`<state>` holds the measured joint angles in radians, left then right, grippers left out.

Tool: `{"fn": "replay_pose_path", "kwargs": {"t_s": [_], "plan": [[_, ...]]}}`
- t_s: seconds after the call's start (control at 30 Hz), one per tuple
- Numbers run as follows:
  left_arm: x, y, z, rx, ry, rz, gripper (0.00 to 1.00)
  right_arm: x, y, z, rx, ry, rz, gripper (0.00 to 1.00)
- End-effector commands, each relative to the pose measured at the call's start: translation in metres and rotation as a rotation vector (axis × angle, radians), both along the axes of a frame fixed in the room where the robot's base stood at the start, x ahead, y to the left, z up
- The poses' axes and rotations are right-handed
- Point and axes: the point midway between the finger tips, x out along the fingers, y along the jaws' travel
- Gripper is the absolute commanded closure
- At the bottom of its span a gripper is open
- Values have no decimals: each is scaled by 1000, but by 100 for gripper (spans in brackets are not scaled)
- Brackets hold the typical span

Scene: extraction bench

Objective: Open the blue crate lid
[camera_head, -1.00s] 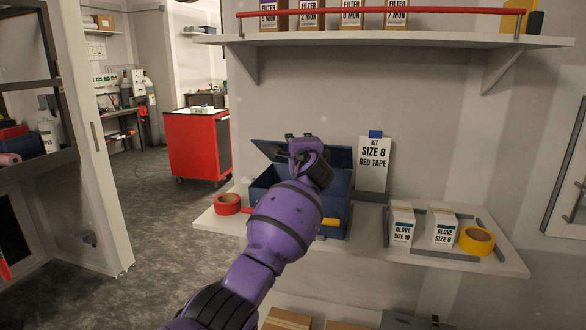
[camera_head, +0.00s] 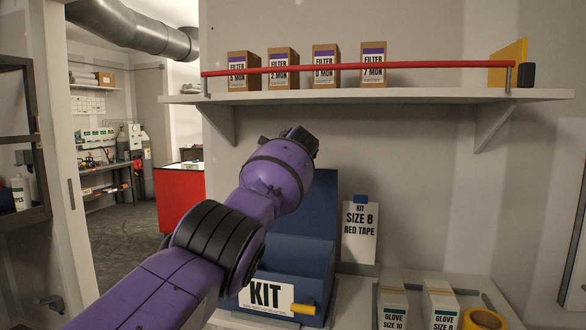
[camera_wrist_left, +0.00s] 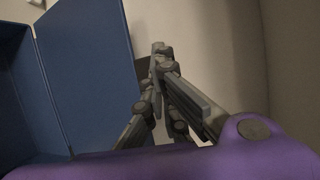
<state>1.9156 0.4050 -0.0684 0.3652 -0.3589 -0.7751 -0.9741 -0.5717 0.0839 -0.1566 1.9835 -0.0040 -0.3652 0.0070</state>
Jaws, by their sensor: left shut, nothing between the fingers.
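The blue crate (camera_head: 312,262), labelled KIT, stands on the bench with an orange-yellow handle at its front. Its blue lid (camera_head: 322,200) stands raised at the back, roughly upright. My purple left arm crosses in front and covers the crate's left side; its gripper is hidden in the head view. In the left wrist view my left gripper (camera_wrist_left: 160,48) is shut and empty, to the right of the raised lid (camera_wrist_left: 88,70). Whether it touches the lid, I cannot tell. The crate's inner side (camera_wrist_left: 22,105) shows at the left. My right gripper is not in view.
A sign (camera_head: 360,235) reading KIT, SIZE 8, RED TAPE stands right of the crate. Glove boxes (camera_head: 392,308) and yellow tape (camera_head: 482,320) are at the right. A shelf (camera_head: 400,97) with filter boxes and a red rail (camera_head: 420,68) hangs above.

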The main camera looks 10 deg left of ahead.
Motion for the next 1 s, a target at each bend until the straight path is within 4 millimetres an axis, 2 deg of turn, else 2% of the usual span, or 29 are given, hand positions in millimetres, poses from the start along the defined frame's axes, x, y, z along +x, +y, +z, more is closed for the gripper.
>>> {"fn": "replay_pose_path", "kwargs": {"t_s": [0.03, 0.13, 0.17, 0.4, 0.5, 0.77, 1.0], "plan": [[1, -3, -18, -4, 21, -3, 89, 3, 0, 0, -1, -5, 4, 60], [2, -3, -22, -4, 27, -1, 76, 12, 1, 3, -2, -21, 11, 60], [2, -3, -22, -4, 29, -2, 75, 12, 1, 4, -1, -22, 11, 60], [2, -3, -20, -4, 26, -1, 75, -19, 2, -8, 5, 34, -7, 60], [1, -3, -19, -4, 24, -2, 75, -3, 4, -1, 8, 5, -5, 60], [-6, -6, -15, -3, 19, 0, 75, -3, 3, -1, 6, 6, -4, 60], [-24, -12, -11, -4, 19, -3, 75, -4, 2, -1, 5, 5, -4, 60]]}}
